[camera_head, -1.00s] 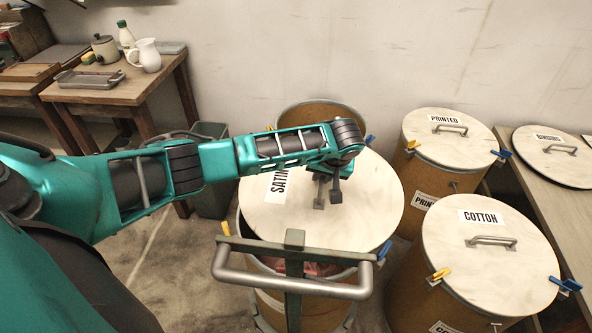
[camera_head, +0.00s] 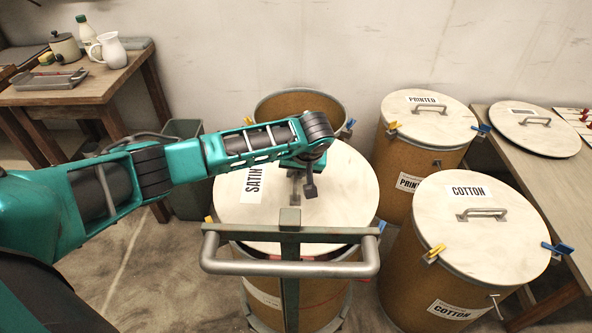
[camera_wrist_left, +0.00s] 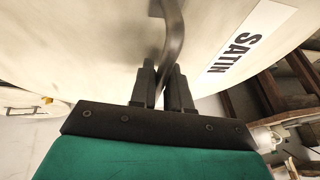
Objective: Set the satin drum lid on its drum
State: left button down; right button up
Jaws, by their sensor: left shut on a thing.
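The satin drum lid (camera_head: 345,195) is a pale round disc with a SATIN label (camera_head: 253,186). It lies over its brown drum (camera_head: 322,300) and covers nearly all of the mouth. A thin dark reddish strip shows under its front edge, so I cannot tell whether it rests fully on the rim. My left gripper (camera_head: 303,188) is shut on the lid's handle near the lid's middle. In the left wrist view the fingers (camera_wrist_left: 163,85) close around the curved grey handle (camera_wrist_left: 174,32). My right gripper is out of view.
A grey push bar (camera_head: 290,268) crosses in front of the satin drum. An open drum (camera_head: 300,101) stands behind. The lidded printed drum (camera_head: 425,155) and cotton drum (camera_head: 440,275) stand to the right. Tables (camera_head: 85,95) hold jugs at left and another lid (camera_head: 536,130) at right.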

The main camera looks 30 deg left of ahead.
pick_arm(q)
notch_tip(320, 180, down, 3)
jog(key=shift+r+b, duration=0.1)
jog(key=shift+b, duration=0.4)
jog(key=shift+f+b, duration=0.35)
jog(key=shift+f, duration=0.8)
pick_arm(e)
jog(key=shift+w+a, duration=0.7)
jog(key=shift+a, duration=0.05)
pick_arm(q)
jog(key=c, duration=1.1)
grip_release()
jog(key=shift+o, duration=0.4)
jog(key=shift+f, duration=0.15)
jog(key=p+v, duration=0.3)
jog(key=v, duration=1)
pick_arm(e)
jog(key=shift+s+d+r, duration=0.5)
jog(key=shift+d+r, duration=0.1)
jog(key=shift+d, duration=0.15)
